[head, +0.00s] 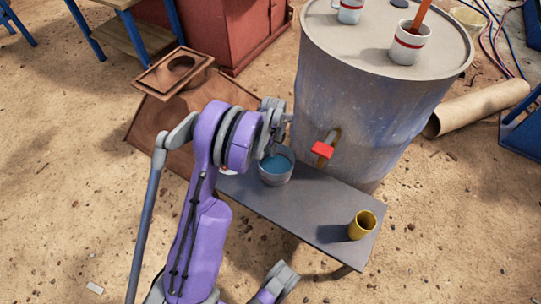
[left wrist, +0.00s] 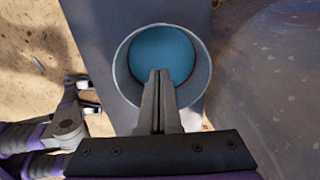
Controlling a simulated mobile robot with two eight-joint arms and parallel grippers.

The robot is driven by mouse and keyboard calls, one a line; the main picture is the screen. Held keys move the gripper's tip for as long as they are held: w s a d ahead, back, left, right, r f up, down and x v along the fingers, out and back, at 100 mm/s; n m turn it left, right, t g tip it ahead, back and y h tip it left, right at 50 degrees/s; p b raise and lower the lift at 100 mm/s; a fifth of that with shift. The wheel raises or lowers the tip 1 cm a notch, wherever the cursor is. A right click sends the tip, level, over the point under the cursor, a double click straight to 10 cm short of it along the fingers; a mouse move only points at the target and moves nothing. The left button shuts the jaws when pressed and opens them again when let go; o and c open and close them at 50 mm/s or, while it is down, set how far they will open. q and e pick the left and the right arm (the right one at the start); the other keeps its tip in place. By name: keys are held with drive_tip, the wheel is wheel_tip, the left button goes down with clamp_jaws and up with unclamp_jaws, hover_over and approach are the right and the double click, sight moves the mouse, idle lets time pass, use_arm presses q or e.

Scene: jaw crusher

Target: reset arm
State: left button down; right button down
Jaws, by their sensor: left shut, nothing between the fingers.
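My left gripper (left wrist: 159,75) is shut and empty. In the left wrist view its fingertips overlap the near rim of a grey bucket (left wrist: 120,72) holding blue contents (left wrist: 165,45). In the head view the bucket (head: 277,178) stands upright on a low grey bench (head: 318,213), and my purple left arm reaches to just above and beside it. The fingertips are mostly hidden behind the wrist there, so I cannot tell whether they touch the bucket.
A large metal drum (head: 365,105) with a red-handled tap (head: 322,149) stands right behind the bench, with mugs (head: 408,45) on top. A yellow cup (head: 362,225) stands at the bench's right end. A cardboard tube (head: 480,107) lies at right. Open sand lies in front.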

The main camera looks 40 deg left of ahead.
use_arm(q)
drive_tip(key=shift+r, duration=0.75)
